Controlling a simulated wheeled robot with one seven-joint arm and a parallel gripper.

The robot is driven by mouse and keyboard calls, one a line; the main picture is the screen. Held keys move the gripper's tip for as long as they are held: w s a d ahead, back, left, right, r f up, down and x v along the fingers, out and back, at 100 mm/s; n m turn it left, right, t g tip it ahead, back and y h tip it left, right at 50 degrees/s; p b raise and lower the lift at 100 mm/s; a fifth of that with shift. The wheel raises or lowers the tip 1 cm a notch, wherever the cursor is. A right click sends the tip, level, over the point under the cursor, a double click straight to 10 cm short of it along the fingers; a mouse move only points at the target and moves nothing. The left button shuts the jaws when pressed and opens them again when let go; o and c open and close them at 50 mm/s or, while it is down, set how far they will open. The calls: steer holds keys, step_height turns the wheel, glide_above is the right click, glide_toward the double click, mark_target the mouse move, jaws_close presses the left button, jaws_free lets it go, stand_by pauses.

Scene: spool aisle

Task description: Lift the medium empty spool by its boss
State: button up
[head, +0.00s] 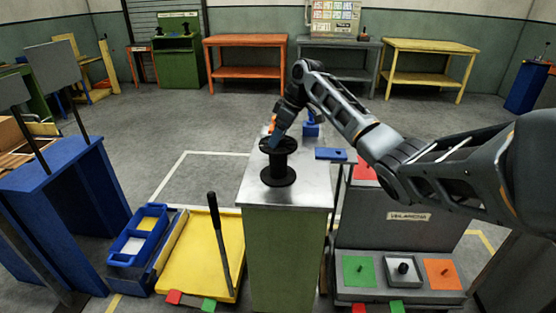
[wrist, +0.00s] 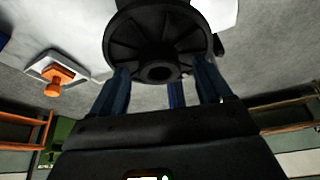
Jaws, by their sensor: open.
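A black spool (head: 278,163) with no wire on it stands upright on the metal-topped green cabinet (head: 306,187). In the wrist view its ribbed round flange (wrist: 132,43) and the central boss (wrist: 160,72) face my gripper. My gripper (head: 276,139) is open, with its blue fingers at the spool's upper flange. In the wrist view the fingers of my gripper (wrist: 163,80) stand apart, one on either side of the boss. I cannot tell whether the fingertips touch the flange. The head view partly hides the boss behind the gripper.
An orange knob (wrist: 57,82) on a pale base shows beside the spool in the wrist view. A blue block (head: 311,130) stands behind the spool, and a small blue plate (head: 331,154) is to its right. A yellow tray (head: 190,265) lies at left.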

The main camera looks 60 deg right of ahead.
jaws_close()
stand_by(0.8)
